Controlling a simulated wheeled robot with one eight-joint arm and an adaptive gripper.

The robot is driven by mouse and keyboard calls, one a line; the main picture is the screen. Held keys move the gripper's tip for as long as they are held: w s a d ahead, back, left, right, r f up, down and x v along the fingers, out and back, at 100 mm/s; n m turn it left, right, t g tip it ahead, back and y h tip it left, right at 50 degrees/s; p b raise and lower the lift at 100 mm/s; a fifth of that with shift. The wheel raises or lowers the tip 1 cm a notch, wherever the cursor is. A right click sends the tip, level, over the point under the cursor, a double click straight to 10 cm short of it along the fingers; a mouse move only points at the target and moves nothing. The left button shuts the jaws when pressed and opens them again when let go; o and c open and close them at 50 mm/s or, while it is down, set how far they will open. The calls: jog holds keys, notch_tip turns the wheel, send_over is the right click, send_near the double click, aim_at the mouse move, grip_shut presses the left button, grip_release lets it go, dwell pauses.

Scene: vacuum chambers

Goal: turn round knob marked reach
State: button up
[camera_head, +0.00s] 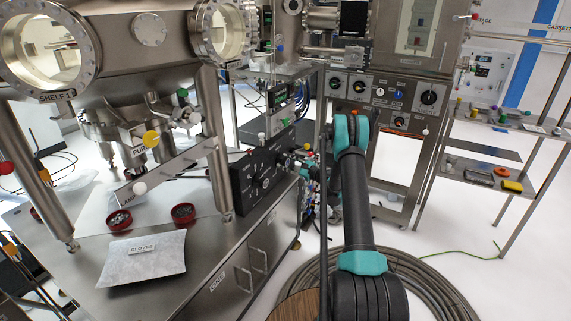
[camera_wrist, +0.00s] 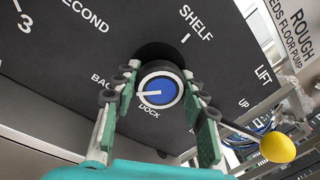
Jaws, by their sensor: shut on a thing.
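In the wrist view a round knob (camera_wrist: 159,91) with a blue face and a white pointer line stands on a black panel. Its pointer lies toward the left, just above the word DOCK. The fingers of my gripper (camera_wrist: 163,96) stand on both sides of the knob and are shut on it. Lettering around it reads SHELF 1, SECOND, 3, BACK and DOCK; I see no word REACH.
A yellow ball (camera_wrist: 278,149) on a thin rod is close to the right finger, near LIFT and UP. In the head view a black dial box (camera_head: 262,178) stands on the steel bench (camera_head: 205,270). A shelf rack (camera_head: 500,150) stands at the right.

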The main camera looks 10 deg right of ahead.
jog(key=shift+n, duration=1.4)
jog(key=o, duration=1.2)
jog(key=shift+y, duration=0.3)
jog(key=shift+d, duration=0.15)
jog(key=v, duration=1.2)
